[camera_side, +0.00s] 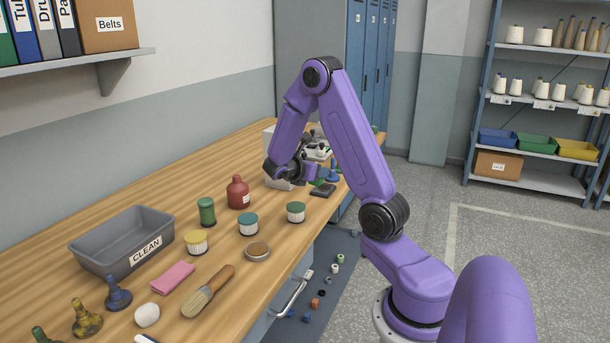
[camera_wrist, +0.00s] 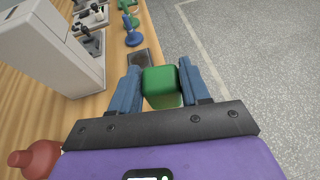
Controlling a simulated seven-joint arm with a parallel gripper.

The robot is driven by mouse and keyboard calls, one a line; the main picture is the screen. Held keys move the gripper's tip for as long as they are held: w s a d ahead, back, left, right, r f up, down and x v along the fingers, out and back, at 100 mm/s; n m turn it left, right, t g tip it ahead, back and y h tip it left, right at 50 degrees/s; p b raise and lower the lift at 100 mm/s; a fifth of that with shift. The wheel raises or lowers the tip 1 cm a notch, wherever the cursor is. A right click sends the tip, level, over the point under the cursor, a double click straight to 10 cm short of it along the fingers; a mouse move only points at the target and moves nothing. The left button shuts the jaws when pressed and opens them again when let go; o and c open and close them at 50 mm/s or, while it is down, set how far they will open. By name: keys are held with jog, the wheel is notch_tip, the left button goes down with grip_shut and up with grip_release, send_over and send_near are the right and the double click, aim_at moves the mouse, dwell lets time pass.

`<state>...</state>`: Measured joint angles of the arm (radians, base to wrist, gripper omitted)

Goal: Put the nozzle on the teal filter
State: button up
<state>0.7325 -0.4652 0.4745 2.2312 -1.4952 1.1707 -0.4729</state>
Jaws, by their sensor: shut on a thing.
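The teal filter (camera_side: 248,225), a teal-topped white pleated cylinder, stands upright on the bench in the side view, with nothing on it. My gripper (camera_wrist: 161,92) is shut on a green block-like thing (camera_wrist: 161,84) with a squarish end and rounded edges. I cannot tell from its shape whether this is the nozzle. In the side view my gripper (camera_side: 311,177) is beside the white machine, to the right of and farther back than the teal filter. Bell-shaped, narrow-necked pieces, one blue (camera_side: 117,294) and one olive (camera_side: 87,318), stand at the front left.
A green-topped filter (camera_side: 296,212) and a yellow-topped filter (camera_side: 196,242) flank the teal one. A red bottle (camera_side: 238,192), green spool (camera_side: 207,211), round tin (camera_side: 257,252), brush (camera_side: 208,291) and grey CLEAN bin (camera_side: 122,238) are nearby. The white machine (camera_wrist: 55,45) stands left of my gripper.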

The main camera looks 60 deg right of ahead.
jog(key=w+a+r+m+g+y, duration=0.1)
jog(key=a+r, duration=0.2)
jog(key=a, duration=0.7)
jog(key=w+a+r+m+g, duration=0.2)
jog(key=a, duration=0.7)
send_over(246, 219)
jog(key=f, duration=0.5)
jog(key=s+f, duration=0.1)
jog(key=f, duration=0.2)
jog(key=shift+a+f, duration=0.1)
jog(key=shift+f, duration=0.05)
jog(key=shift+w+d+f, duration=0.2)
jog(key=shift+w+f, duration=0.3)
jog(key=shift+f, duration=0.05)
jog(key=shift+w+f, duration=0.1)
jog(key=shift+f, duration=1.5)
jog(key=shift+f, duration=0.15)
jog(key=o, duration=1.1)
jog(key=shift+c, duration=0.2)
